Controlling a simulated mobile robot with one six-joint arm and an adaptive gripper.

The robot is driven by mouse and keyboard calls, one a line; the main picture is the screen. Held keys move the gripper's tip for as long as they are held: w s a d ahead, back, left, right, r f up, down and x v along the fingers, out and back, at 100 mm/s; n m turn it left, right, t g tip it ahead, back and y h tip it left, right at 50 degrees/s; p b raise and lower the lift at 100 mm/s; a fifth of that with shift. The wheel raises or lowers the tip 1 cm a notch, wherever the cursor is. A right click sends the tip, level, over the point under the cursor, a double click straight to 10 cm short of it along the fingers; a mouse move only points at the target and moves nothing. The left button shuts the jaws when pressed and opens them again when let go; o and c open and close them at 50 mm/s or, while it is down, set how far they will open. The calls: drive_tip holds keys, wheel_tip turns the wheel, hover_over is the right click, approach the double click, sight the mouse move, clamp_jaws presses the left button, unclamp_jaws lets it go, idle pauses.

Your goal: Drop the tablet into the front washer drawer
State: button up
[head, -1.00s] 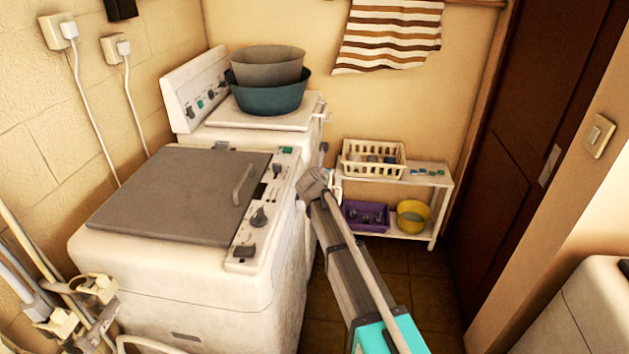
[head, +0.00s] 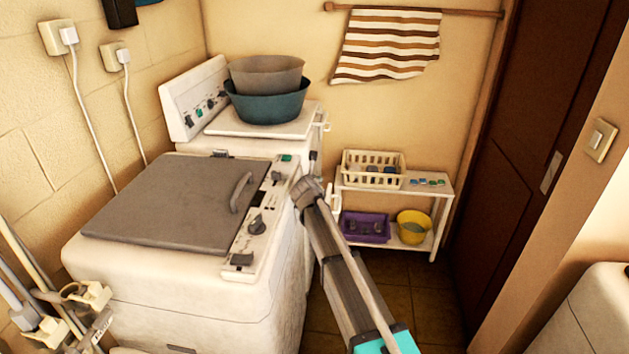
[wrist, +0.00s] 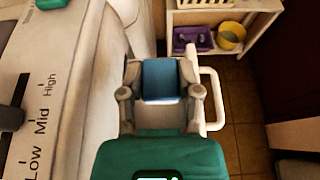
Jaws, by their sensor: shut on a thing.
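The tablet (wrist: 160,80) is a blue block between my gripper's fingers in the wrist view; the head view does not show it. My gripper (wrist: 160,92) is shut on it, just right of the front washer's control panel. In the head view my gripper (head: 308,190) is beside that panel's far right corner. The front washer (head: 180,290) is white with a grey lid. In the wrist view a white bracket-shaped handle (wrist: 216,98), probably the drawer's, shows right of my gripper. The drawer's inside is hidden under my gripper.
A second washer (head: 225,135) behind holds stacked grey and teal basins (head: 265,105). A white shelf (head: 445,185) beyond my gripper holds a cream basket (head: 375,180), a purple tray (head: 365,238), a yellow bucket (head: 425,215) and several small blocks. Floor between washer and door is clear.

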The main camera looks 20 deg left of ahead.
drive_tip(key=shift+f+b, duration=2.5)
drive_tip(key=shift+f, duration=0.15)
drive_tip(key=o, duration=1.1)
drive_tip(key=shift+c, duration=0.2)
drive_tip(key=shift+r, duration=0.1)
